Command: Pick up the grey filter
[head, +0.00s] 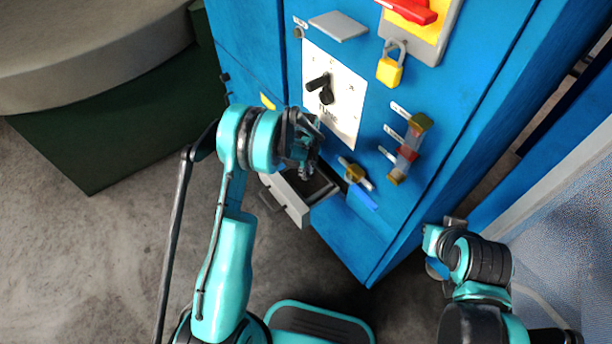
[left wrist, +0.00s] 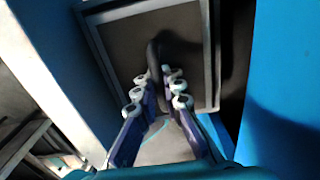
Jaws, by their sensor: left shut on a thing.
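My left gripper (head: 306,168) is over the open drawer (head: 296,212) of the blue cabinet, pointing down into it. In the left wrist view its two rows of white-tipped fingers (left wrist: 156,82) are close together over the grey-rimmed, dark-floored drawer (left wrist: 212,60). It is shut on the grey filter, a dark grey shape (left wrist: 154,56) at the fingertips. The fingers hide most of it, and its outline merges with shadow. My right gripper (head: 436,240) is low at the right, beside the cabinet and away from the drawer. Its fingers are not clear.
The blue cabinet (head: 375,240) carries a black rotary switch (head: 321,88), a yellow padlock (head: 391,68), a red handle (head: 410,10) and a clear fuse-like cylinder (head: 410,150). A green-sided round-topped block (head: 110,140) stands at the left. The floor (head: 90,260) at the lower left is clear.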

